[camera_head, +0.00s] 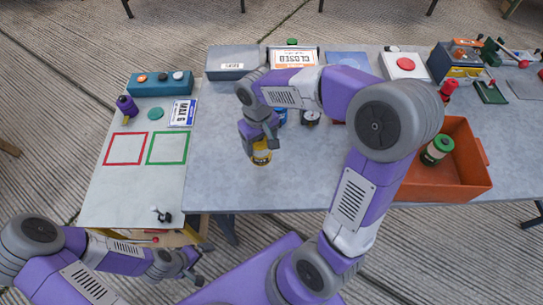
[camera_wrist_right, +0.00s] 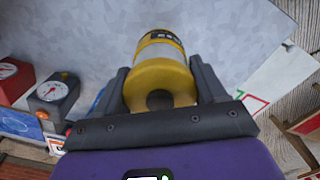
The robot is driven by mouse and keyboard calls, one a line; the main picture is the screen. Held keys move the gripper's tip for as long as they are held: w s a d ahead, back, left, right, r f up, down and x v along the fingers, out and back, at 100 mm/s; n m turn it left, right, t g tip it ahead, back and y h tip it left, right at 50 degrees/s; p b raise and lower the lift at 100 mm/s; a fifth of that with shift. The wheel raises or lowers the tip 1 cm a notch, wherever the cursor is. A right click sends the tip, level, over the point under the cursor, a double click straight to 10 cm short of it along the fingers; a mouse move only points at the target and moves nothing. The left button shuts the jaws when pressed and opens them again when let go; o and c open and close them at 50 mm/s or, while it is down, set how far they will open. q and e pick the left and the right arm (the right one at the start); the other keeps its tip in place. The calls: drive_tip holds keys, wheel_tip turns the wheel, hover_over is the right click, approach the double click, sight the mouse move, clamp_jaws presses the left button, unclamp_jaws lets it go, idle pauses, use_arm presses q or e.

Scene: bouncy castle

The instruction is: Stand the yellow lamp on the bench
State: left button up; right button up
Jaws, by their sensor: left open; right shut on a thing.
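The yellow lamp (camera_head: 261,155), yellow with a pale middle band and dark lettering, is in my right gripper (camera_head: 263,145), over the front left part of the grey bench (camera_head: 225,185). In the right wrist view the lamp (camera_wrist_right: 163,78) sits between the two dark fingers (camera_wrist_right: 163,92), its end with a dark round hollow facing the camera. I cannot tell whether its far end touches the bench top. My left gripper (camera_head: 192,268) is open and empty, low at the front, below the pale left-hand top.
The pale top (camera_head: 110,190) at left bears red (camera_head: 125,149) and green (camera_head: 167,148) square outlines, a teal block (camera_head: 160,84) and a card (camera_head: 183,112). An orange crate (camera_head: 450,185) holding a green-topped item stands at right. Gauges and boxes line the back. The front left bench is clear.

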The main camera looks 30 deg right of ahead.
sight(261, 155)
wheel_tip(261, 155, down, 7)
drive_tip(key=shift+f+b, duration=0.2)
drive_tip(key=shift+b, duration=0.9)
drive_tip(key=shift+f, duration=0.15)
drive_tip(key=o, duration=1.3)
drive_tip(key=shift+r, duration=0.3)
wheel_tip(261, 155, up, 12)
drive_tip(key=p, duration=0.4)
drive_tip(key=shift+f, duration=0.15)
